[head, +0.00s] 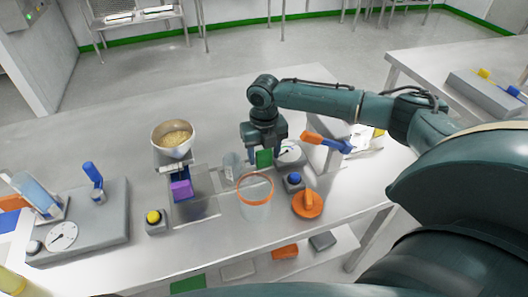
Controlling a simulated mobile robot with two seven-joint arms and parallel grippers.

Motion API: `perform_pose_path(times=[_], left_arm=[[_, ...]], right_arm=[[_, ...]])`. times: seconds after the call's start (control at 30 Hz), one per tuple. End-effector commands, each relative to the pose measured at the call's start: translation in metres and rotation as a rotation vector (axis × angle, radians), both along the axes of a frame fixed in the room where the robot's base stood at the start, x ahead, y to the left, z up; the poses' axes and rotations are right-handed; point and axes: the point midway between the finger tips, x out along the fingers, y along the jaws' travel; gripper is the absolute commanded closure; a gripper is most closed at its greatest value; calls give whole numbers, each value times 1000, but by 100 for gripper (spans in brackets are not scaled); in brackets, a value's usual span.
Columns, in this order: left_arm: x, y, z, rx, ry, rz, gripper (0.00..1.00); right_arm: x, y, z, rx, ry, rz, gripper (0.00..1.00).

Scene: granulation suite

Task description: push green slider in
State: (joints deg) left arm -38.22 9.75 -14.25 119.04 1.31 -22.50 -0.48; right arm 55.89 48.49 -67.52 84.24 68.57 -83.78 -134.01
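A green block (264,158), which looks like the green slider, shows just below my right gripper (264,155), on the far side of a clear cup with an orange rim (255,197). My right gripper points down, and its fingers appear on either side of the green block. I cannot tell whether they touch it or stand in front of it. The block's base and track are hidden by the gripper and cup. My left gripper is not in view.
A blue button (294,181), an orange knob (307,204) and a gauge (290,153) crowd the right side. Left stand a purple block (181,189), a yellow button (154,221) and a bowl of grains (172,138).

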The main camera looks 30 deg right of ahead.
Motion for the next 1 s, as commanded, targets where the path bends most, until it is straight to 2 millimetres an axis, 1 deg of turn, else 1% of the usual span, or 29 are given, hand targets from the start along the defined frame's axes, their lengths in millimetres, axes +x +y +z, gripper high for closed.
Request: perform_pose_path(times=[0.03,0.07,0.6,0.7,0.77,0.87,0.9,1.0], left_arm=[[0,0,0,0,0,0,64],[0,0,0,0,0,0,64],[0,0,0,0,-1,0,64],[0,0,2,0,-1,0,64],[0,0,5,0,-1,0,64],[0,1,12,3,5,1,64],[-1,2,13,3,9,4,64],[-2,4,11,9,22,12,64]], right_arm=[[0,0,0,0,0,0,51],[0,0,0,0,0,0,54],[0,0,1,0,0,0,98],[1,2,1,0,0,1,99],[2,9,2,2,1,3,99],[7,30,4,4,1,4,99],[9,41,4,7,2,5,99],[15,62,3,5,1,4,99]])
